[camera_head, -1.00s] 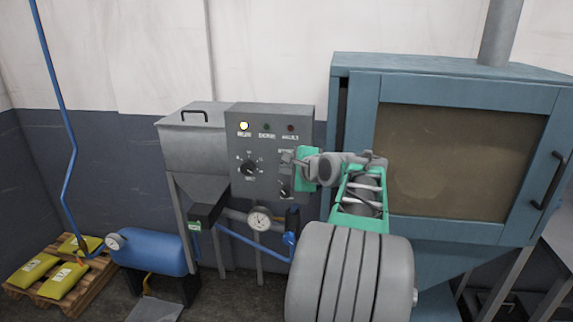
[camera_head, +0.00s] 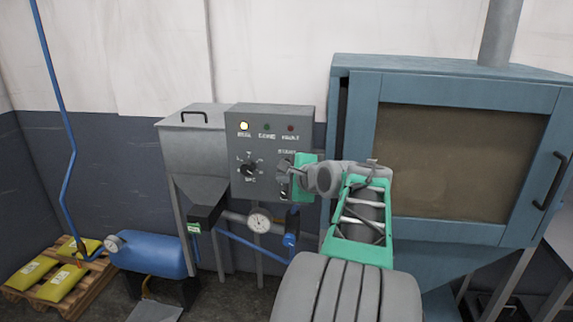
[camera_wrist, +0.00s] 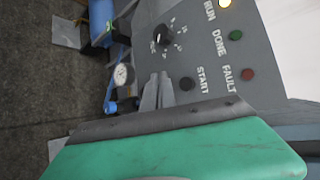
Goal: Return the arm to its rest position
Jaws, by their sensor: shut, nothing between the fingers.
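My gripper (camera_head: 284,170) is in front of the right side of the grey control panel (camera_head: 238,188) in the head view. Its fingers are together and hold nothing. In the wrist view my gripper (camera_wrist: 156,92) points at the panel (camera_wrist: 215,60), left of the dark START button (camera_wrist: 187,84). I cannot tell how far the fingertips are from the panel. The dial knob (camera_head: 250,168) is to the left of the gripper. The RUN lamp (camera_head: 244,126) is lit yellow-white. The green lamp (camera_head: 266,127) and the red FAULT lamp (camera_head: 290,128) look unlit.
A blue cabinet (camera_head: 455,82) with a window stands close on the right, behind my arm. A gauge (camera_head: 259,222) and pipes are below the panel. A blue tank (camera_head: 152,253) and a pallet (camera_head: 75,290) with yellow bags are at the lower left.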

